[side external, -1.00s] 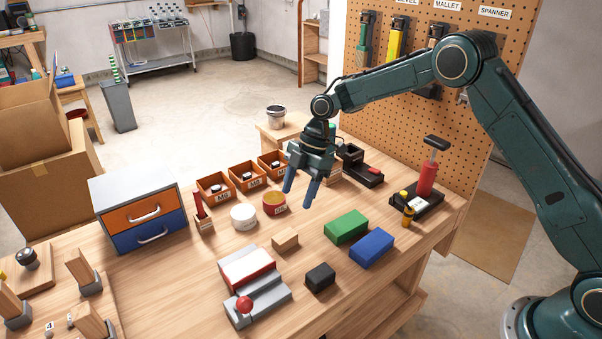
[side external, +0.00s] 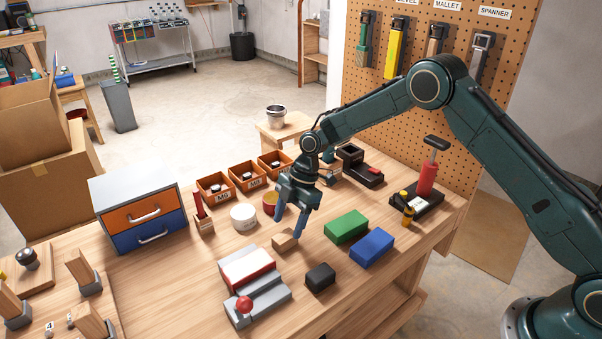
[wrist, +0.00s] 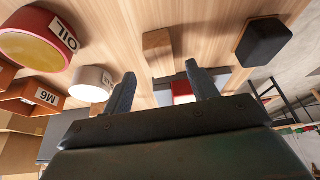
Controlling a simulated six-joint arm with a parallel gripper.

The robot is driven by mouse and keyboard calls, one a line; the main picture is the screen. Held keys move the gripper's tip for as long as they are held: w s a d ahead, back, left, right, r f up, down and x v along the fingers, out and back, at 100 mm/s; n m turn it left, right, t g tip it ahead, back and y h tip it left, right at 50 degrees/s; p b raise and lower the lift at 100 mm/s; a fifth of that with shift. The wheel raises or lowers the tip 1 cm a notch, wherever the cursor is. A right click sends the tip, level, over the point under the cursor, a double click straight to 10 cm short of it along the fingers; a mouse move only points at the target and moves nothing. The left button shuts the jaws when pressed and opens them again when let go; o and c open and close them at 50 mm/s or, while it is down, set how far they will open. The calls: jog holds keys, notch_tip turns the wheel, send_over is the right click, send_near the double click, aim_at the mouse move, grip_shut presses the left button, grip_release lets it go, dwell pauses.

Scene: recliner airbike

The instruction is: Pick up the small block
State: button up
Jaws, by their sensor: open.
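A small wooden block (side external: 285,242) lies on the workbench between the white round tin and the green block. It also shows in the wrist view (wrist: 158,52), beyond and between the fingertips. My gripper (side external: 288,222) is open and empty, just above the wooden block, with its fingers pointing down. In the wrist view both fingers of my gripper (wrist: 160,80) are spread apart with nothing between them. A small black block (side external: 320,277) sits nearer the bench's front edge and also shows in the wrist view (wrist: 264,41).
A green block (side external: 346,227) and a blue block (side external: 371,248) lie to the right. A grey fixture with a red knob (side external: 244,305) is in front. A white tin (side external: 243,217), an oil tin (side external: 270,203) and orange bins (side external: 215,187) stand behind and left.

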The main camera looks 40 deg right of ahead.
aim_at(285, 235)
jog(key=shift+x, duration=2.25)
jog(key=c, duration=1.1)
